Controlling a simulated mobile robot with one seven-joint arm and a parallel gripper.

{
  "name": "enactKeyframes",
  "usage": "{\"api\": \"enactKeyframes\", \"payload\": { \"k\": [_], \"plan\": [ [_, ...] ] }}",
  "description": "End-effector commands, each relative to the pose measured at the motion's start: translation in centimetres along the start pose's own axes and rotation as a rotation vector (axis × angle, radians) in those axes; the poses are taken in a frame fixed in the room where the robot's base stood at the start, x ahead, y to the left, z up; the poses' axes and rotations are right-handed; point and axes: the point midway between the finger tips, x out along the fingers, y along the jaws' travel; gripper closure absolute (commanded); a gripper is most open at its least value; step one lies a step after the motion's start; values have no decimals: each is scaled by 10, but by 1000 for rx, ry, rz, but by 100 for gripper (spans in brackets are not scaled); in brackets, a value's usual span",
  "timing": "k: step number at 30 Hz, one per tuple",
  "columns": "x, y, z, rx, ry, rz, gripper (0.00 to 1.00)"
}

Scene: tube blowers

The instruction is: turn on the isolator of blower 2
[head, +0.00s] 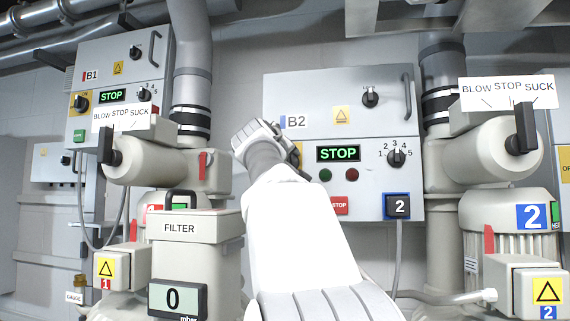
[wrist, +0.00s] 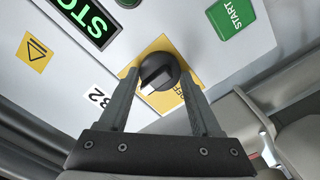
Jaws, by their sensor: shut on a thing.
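The blower 2 box (head: 285,90), marked B2, hangs in the middle of the head view; its green display (head: 338,153) reads STOP. In the wrist view its isolator is a round black knob (wrist: 157,68) on a yellow plate (wrist: 163,103). My gripper (wrist: 160,75) has one finger on each side of the knob and is shut on it. The lettering on the plate is partly covered, so I cannot read the knob's setting. In the head view my arm and gripper (head: 259,137) reach the left part of the box and hide the isolator.
The B1 box (head: 118,70), with its own yellow isolator (head: 80,103), is at the left. A filter unit (head: 195,240) stands left of my arm. Blow-stop-suck valves (head: 150,165) (head: 490,150) flank the B2 box. A green START button (wrist: 232,18) sits near the knob.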

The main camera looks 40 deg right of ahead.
Motion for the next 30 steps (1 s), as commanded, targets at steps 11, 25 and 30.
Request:
{"api": "enactKeyframes", "payload": {
  "k": [11, 25, 30],
  "plan": [
    [0, 0, 0, 9, -1, -1, 90],
    [0, 0, 0, 6, 0, 0, 5],
    [-12, -2, 0, 7, 2, -1, 5]
  ]
}}
